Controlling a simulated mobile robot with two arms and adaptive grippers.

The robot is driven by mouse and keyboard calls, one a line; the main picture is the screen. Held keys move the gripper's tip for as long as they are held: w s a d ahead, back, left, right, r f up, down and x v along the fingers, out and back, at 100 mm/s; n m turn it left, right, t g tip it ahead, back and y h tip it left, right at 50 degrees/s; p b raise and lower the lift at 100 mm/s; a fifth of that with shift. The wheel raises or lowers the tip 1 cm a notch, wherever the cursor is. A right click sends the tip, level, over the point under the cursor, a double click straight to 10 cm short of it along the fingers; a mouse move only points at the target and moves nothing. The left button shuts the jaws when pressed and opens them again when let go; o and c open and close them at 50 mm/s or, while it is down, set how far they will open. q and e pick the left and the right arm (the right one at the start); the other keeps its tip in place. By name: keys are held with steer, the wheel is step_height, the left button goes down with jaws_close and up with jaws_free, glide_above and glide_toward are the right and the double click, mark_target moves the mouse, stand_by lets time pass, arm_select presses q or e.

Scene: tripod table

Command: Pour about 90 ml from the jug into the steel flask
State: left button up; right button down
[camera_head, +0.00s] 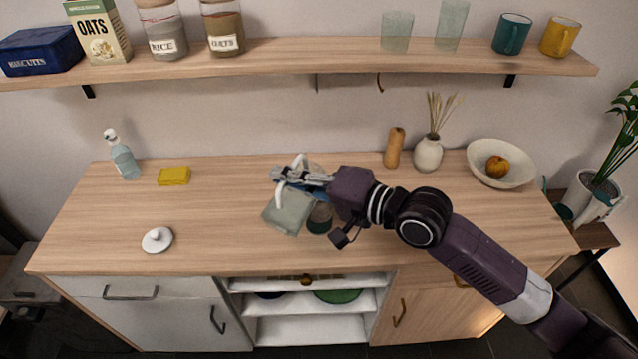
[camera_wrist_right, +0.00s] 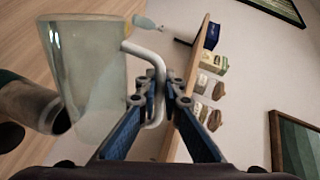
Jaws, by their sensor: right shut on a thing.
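The jug (camera_head: 287,212) is a pale, see-through vessel with a white handle (camera_head: 297,161). My right gripper (camera_head: 302,176) is shut on that handle and holds the jug over the middle of the counter. In the right wrist view the jug (camera_wrist_right: 85,75) lies strongly tilted beside the steel flask (camera_wrist_right: 28,103), close to its upper end. The flask also shows in the head view (camera_head: 320,218), partly hidden behind my gripper and the jug. I cannot make out a stream or the liquid level in the flask. My left gripper is not in view.
A white lid (camera_head: 157,240) lies at the front left of the counter. A yellow sponge (camera_head: 174,176) and a soap bottle (camera_head: 122,157) stand at the back left. A wooden mill (camera_head: 394,148), a reed vase (camera_head: 428,153) and a fruit bowl (camera_head: 502,165) line the back right.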

mark_target(277, 210)
steer(key=shift+w+d+r, duration=0.15)
steer(key=shift+w+r, duration=0.1)
steer(key=shift+w, duration=0.05)
stand_by(0.5)
steer(key=shift+n+t, duration=0.3)
steer(key=shift+n, duration=0.6)
steer(key=s+a+f, duration=0.1)
steer(key=s+f+b, duration=0.1)
steer(key=f, duration=0.1)
steer(key=shift+s+a, duration=0.35)
steer(key=shift+s, duration=0.05)
steer(key=shift+s+a+f+n+t, duration=0.1)
steer(key=shift+s+f+n+t, duration=0.1)
steer(key=shift+f+n, duration=0.2)
steer(key=shift+s+a+f+n+t, duration=0.1)
steer(key=shift+s+f+n, duration=0.15)
steer(key=shift+f, duration=0.2)
steer(key=shift+a+f+n, duration=0.1)
steer(key=shift+n, duration=0.15)
steer(key=shift+b, duration=0.3)
